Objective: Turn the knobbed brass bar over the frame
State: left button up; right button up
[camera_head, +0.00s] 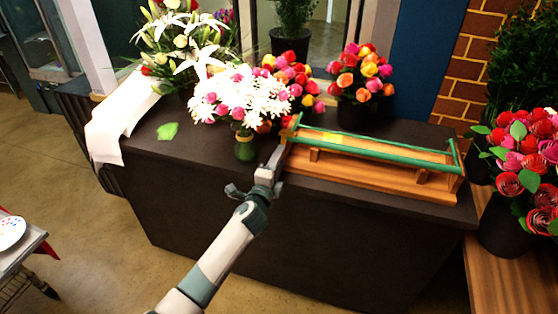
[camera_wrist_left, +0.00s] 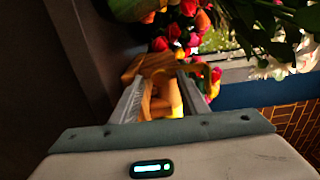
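A wooden frame (camera_head: 375,182) with long green rails stands on the dark counter. A small yellow piece (camera_head: 329,136) shows near its left end. I cannot single out the knobbed brass bar with certainty. My left gripper (camera_head: 279,152) is at the left end of the frame, close to the green front rail's end. In the left wrist view its two fingers (camera_wrist_left: 160,84) stand apart. An orange-gold piece (camera_wrist_left: 152,63) shows at and between the fingertips; contact cannot be told. My right gripper is out of view.
A green vase of white and pink flowers (camera_head: 245,147) stands close behind my left gripper. More bouquets (camera_head: 362,75) stand behind the frame. A white cloth (camera_head: 108,125) and a green leaf (camera_head: 167,131) lie on the left of the counter. Red roses (camera_head: 510,185) stand at right.

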pick_arm(q)
jog(key=b+v, duration=0.2)
jog(key=v, duration=1.5)
jog(key=shift+s, duration=0.2)
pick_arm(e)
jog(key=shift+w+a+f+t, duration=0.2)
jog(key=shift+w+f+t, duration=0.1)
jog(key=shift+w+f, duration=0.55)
pick_arm(q)
jog(key=shift+a, duration=0.1)
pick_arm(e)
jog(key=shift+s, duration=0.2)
